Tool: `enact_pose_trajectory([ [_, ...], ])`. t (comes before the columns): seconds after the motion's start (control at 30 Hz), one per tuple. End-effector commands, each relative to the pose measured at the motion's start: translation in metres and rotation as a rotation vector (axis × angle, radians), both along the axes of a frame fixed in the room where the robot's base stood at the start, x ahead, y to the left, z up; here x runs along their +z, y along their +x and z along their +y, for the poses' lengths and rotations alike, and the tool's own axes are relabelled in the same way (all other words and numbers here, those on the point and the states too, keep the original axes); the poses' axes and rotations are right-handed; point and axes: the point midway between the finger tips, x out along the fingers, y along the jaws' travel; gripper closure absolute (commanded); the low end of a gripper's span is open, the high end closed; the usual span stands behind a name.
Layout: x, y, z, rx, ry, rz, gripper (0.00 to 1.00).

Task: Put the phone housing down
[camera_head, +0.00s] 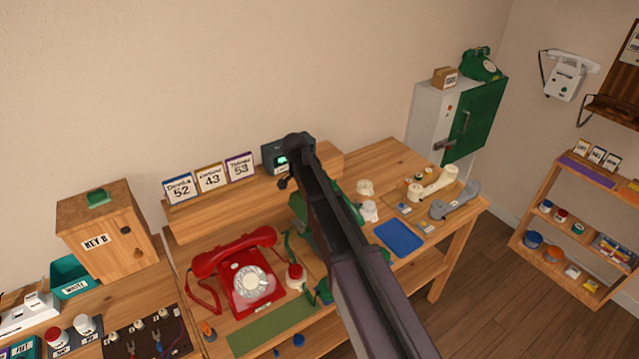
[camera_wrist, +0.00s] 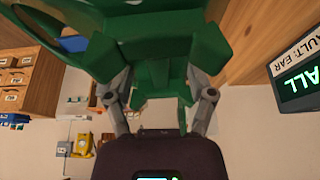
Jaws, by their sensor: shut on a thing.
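A green phone housing (camera_wrist: 145,35) fills the upper part of the wrist view, with my gripper (camera_wrist: 162,92) below it in the picture. The two grey fingers are shut on the housing, one on each side of its lower part. In the head view my dark arm covers most of the housing (camera_head: 299,206), and green parts show on both sides of the arm above the middle of the wooden bench (camera_head: 200,240). I cannot tell from these frames whether the housing touches the bench. The fingers are hidden in the head view.
A red dial phone (camera_head: 246,278) stands left of my arm, behind a green mat (camera_head: 258,330). A dark display box (camera_head: 280,156) and number cards (camera_head: 210,178) stand on the back shelf.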

Motion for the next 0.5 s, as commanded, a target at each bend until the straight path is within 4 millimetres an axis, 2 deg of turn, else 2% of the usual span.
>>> enact_pose_trajectory([
  [0.27,0.013,0.000,0.000,0.000,-0.001,-0.001,0.91],
  [0.5,0.045,0.000,0.000,0.000,0.000,0.000,0.91],
])
